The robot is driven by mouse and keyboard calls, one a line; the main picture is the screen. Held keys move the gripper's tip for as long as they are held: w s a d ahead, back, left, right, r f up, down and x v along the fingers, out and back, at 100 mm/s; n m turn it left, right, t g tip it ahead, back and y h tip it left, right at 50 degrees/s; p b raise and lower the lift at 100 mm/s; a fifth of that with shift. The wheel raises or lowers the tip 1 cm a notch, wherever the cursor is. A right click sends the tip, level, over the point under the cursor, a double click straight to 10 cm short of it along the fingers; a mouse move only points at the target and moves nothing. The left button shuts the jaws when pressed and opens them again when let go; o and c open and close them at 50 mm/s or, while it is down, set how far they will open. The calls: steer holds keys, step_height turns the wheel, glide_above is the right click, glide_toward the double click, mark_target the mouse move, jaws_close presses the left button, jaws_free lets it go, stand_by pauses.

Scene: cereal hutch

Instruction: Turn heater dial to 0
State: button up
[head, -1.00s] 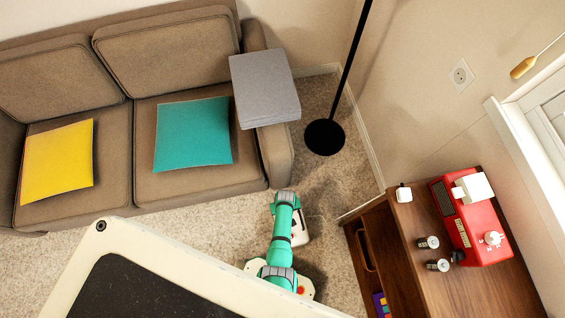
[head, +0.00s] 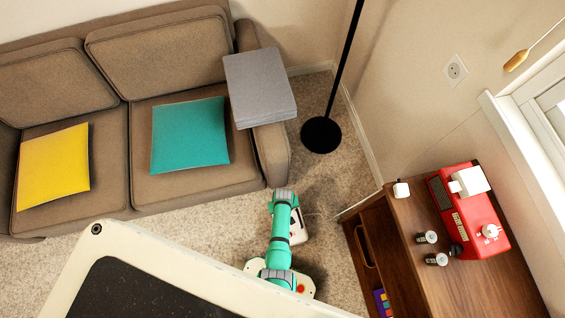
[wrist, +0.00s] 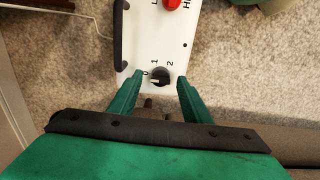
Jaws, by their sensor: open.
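The heater (head: 299,226) is a small white unit on the carpet, partly hidden behind my green arm in the head view. In the wrist view the heater (wrist: 142,45) shows its white top with a black dial (wrist: 160,77) marked 0, 1 and 2. A light mark on the dial points to the left, roughly toward the 0 side; its exact setting is hard to tell. My gripper (wrist: 157,98) is open, with one green finger on each side of the dial. I cannot tell whether either finger touches it. The fingertips are not clear in the head view.
A red knob (wrist: 172,4) and a black handle (wrist: 121,35) are also on the heater. The sofa (head: 190,185) stands behind, with a floor lamp (head: 321,135) nearby. A wooden cabinet (head: 405,245) with a red appliance (head: 465,215) is at right. Carpet surrounds the heater.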

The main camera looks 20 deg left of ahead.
step_height(320, 180, up, 10)
steer(key=shift+f, duration=0.15)
stand_by(0.4)
stand_by(0.4)
steer(key=s+d+r+m+t+y, duration=0.1)
steer(key=s+r+m+t, duration=0.1)
steer(key=s+r+t, duration=0.3)
steer(key=s+d+r+m+t, duration=0.2)
steer(key=s+r, duration=0.1)
steer(key=r, duration=0.4)
steer(key=s+d+r+m+t, duration=0.1)
steer(key=s+d+r+t, duration=0.1)
steer(key=r, duration=1.5)
steer(key=s+d+r+m+t+h, duration=0.1)
steer(key=r+t, duration=0.5)
steer(key=r, duration=1.1)
steer(key=s+d+m, duration=0.1)
steer(key=s+d, duration=0.1)
steer(key=d, duration=0.1)
steer(key=shift+s+r, duration=0.15)
steer(key=shift+r, duration=0.1)
